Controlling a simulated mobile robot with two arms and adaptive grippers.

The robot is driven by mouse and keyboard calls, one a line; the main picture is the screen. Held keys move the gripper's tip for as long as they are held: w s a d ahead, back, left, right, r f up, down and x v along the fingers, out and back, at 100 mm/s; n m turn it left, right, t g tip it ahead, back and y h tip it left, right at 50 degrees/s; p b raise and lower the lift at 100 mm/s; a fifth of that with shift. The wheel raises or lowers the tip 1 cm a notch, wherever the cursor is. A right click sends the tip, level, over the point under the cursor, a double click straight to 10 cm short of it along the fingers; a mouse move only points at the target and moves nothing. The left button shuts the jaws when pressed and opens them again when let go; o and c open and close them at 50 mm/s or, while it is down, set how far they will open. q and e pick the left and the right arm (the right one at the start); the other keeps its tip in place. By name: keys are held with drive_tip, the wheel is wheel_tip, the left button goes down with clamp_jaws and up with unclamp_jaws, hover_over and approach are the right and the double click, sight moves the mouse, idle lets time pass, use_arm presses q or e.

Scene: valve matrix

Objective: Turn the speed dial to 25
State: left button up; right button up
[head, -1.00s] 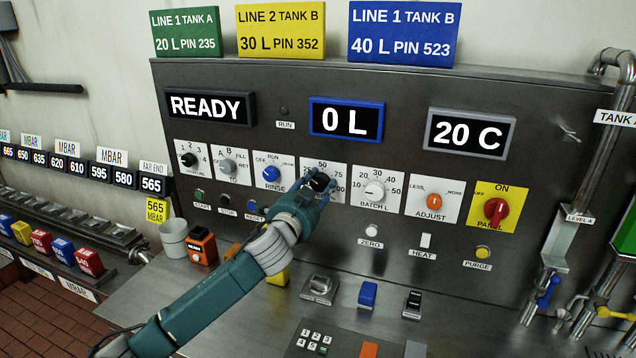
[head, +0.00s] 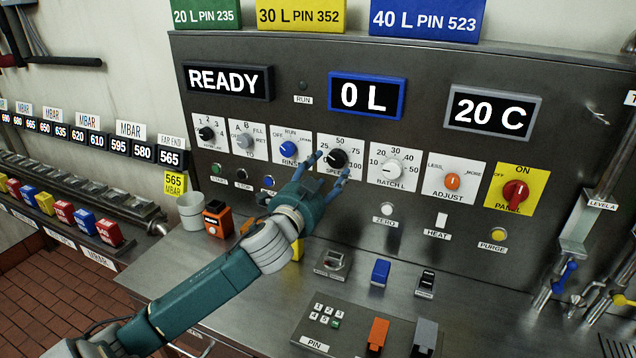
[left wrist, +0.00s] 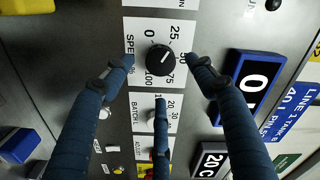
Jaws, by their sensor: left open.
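The speed dial (head: 336,160) is a round black knob on a white plate, in the middle of the panel's row of dials. In the left wrist view the knob (left wrist: 160,60) shows its white mark pointing to the upper right, toward the 25 to 50 side of the scale; the exact value is hard to read. My left gripper (head: 329,168) is open and empty in front of the dial. In the left wrist view its blue fingers (left wrist: 162,68) stand apart on either side of the knob, with a third finger below. My right gripper is not in view.
The RUN selector (head: 289,149) is close on the left and the batch dial (head: 391,169) on the right. Displays above read READY (head: 226,81), 0 L (head: 366,94) and 20 C (head: 489,113). A PIN keypad (head: 328,315) and small switches stand on the bench below.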

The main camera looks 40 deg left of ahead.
use_arm(q)
drive_tip(key=v, duration=0.5)
drive_tip(key=shift+s, duration=0.3)
